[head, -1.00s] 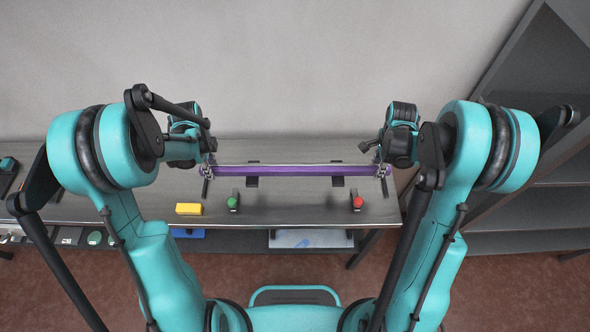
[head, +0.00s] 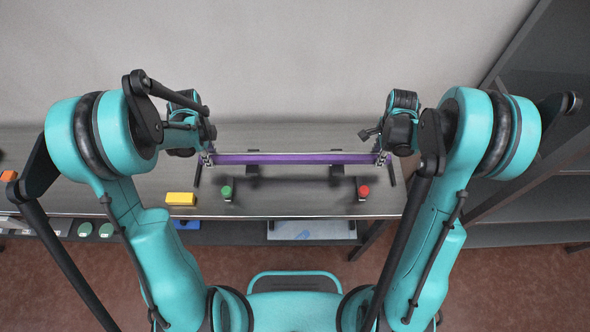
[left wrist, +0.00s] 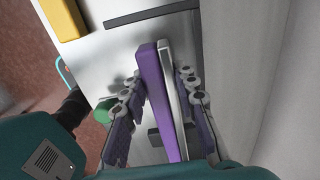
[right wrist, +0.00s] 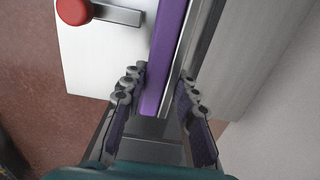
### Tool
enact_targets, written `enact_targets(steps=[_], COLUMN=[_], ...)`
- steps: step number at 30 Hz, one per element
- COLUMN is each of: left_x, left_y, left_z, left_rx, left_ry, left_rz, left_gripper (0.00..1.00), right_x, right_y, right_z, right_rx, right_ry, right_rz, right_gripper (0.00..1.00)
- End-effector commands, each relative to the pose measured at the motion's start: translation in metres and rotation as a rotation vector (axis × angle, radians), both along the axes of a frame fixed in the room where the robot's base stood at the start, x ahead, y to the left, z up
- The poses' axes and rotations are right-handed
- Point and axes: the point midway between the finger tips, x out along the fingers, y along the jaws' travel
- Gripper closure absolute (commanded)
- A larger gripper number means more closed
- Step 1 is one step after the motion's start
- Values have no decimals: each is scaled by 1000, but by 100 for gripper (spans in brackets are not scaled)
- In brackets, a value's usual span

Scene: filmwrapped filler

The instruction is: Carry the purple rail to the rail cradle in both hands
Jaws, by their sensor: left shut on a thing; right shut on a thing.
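The purple rail (head: 295,159) is a long bar with a pale metal strip along its back edge. It spans between my grippers, roughly level, over the table's far part. My left gripper (head: 208,157) is shut on its left end, and my right gripper (head: 381,158) on its right end. The rail runs between the fingers in the left wrist view (left wrist: 152,90) and the right wrist view (right wrist: 165,60). Two dark supports, one with a green knob (head: 226,192) and one with a red knob (head: 363,191), stand nearer me; I cannot tell whether they are the rail cradle.
The grey table (head: 300,205) carries a yellow block (head: 181,199) at the left. A blue object (head: 187,224) and a pale panel (head: 305,230) show below its front edge. A wall closes the back, and a dark shelf (head: 540,205) stands at the right.

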Motion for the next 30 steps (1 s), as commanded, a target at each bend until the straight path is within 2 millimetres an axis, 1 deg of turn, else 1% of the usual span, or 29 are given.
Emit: enact_targets(steps=[5,11,30], left_x=[0,0,0], left_y=[0,0,0], left_z=[-3,-12,-49], left_rx=[0,0,0], left_ry=[0,0,0], left_rz=[0,0,0], left_gripper=[100,100,100], right_x=[0,0,0], right_y=[0,0,0], right_z=[-3,-12,-49], right_rx=[0,0,0], right_ry=[0,0,0], right_rz=[0,0,0], right_gripper=[100,100,100])
